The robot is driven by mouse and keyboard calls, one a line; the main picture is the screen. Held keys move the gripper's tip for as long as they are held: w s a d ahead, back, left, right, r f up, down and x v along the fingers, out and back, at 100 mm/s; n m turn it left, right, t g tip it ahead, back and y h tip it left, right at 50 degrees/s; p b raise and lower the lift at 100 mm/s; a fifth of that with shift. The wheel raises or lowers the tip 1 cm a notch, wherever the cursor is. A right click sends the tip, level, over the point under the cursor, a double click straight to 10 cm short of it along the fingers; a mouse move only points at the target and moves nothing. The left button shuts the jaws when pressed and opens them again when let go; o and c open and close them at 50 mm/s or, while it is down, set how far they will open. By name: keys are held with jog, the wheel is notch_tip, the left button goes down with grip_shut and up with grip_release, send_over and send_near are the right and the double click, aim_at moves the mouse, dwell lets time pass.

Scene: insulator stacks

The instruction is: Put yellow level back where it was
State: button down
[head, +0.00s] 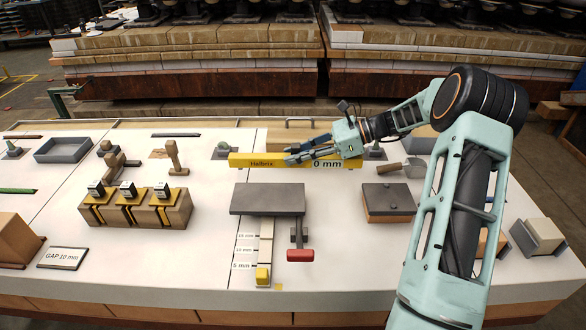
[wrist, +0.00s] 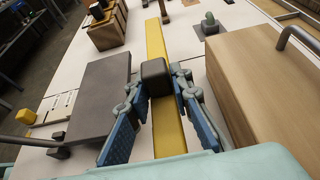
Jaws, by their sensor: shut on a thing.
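The yellow level (head: 240,160) is a long bar with "Hallbrix" and "0 mm" on its front, lying crosswise behind the dark grey plate (head: 267,199). My gripper (head: 308,154) is at the level's right half, fingers pointing left in the head view. In the wrist view the yellow level (wrist: 168,138) runs lengthwise between my fingers, with a dark block (wrist: 157,78) on it. My gripper (wrist: 158,95) is shut on the level, seemingly at this block. My fingers hide part of the bar. I cannot tell whether its underside touches the table.
A wooden box with a handle (head: 290,133) stands close behind the level; it also shows in the wrist view (wrist: 262,80). A red-handled tool (head: 300,255) lies in front of the plate. Wooden blocks (head: 135,212) stand left. A dark-topped block (head: 388,198) sits right.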

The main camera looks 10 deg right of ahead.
jog(key=shift+w+a+f, duration=0.2)
jog(key=shift+w+f, duration=0.4)
jog(key=shift+f, duration=0.15)
jog(key=shift+w+f+b, duration=0.2)
jog(key=shift+f+b, duration=0.3)
jog(key=shift+f, duration=1.15)
jog(key=shift+f, duration=0.1)
jog(key=c, duration=1.7)
grip_release()
jog(key=shift+c, duration=0.2)
jog(key=shift+d, duration=0.15)
jog(key=p+v, duration=0.1)
jog(key=v, duration=1)
jog(key=shift+s+d+r+p, duration=0.2)
jog(key=shift+d+r+p, duration=0.1)
jog(key=shift+p, duration=0.1)
jog(key=shift+r, duration=0.1)
